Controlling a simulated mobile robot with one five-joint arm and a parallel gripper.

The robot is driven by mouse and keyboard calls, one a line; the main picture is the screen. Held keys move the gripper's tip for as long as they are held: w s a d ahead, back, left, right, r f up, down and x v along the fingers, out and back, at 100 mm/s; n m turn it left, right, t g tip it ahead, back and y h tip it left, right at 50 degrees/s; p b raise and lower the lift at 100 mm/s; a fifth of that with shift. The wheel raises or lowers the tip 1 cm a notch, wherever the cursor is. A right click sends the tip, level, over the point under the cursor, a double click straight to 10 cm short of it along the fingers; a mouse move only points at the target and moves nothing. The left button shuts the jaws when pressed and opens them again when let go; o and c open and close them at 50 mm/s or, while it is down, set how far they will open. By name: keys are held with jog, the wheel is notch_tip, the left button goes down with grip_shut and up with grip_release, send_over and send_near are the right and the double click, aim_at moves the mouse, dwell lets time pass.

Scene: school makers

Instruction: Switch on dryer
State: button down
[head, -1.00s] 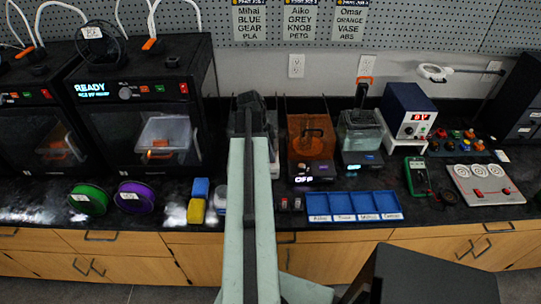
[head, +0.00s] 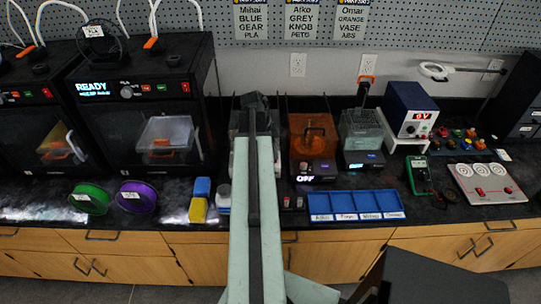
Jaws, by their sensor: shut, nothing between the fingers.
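No label in view names a dryer, so I cannot tell for certain which machine it is. One bench unit with a translucent orange cover (head: 312,130) has a dark base with a lit display (head: 306,178) reading OFF. Left of it, another machine with clear sides (head: 271,128) is mostly hidden behind my arm, its front and any switch included. My gripper (head: 252,101), dark at the far end of my arm, is shut and empty. It appears in front of the hidden machine; I cannot tell whether it touches anything.
A clear-tank unit (head: 362,132) with a lit display stands right of the orange one. A blue divided tray (head: 356,204) lies at the bench front. Black printers (head: 140,110), spools (head: 135,196) and yellow and blue blocks (head: 199,208) are left. A power supply (head: 411,108) is right.

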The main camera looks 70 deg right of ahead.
jog(key=shift+w, duration=0.25)
notch_tip(320, 180, up, 6)
jog(key=p, duration=0.5)
jog(key=shift+f+p, duration=0.2)
jog(key=shift+p, duration=0.1)
jog(key=a+p+v, duration=0.1)
jog(key=p+v, duration=0.7)
jog(key=shift+r, duration=0.1)
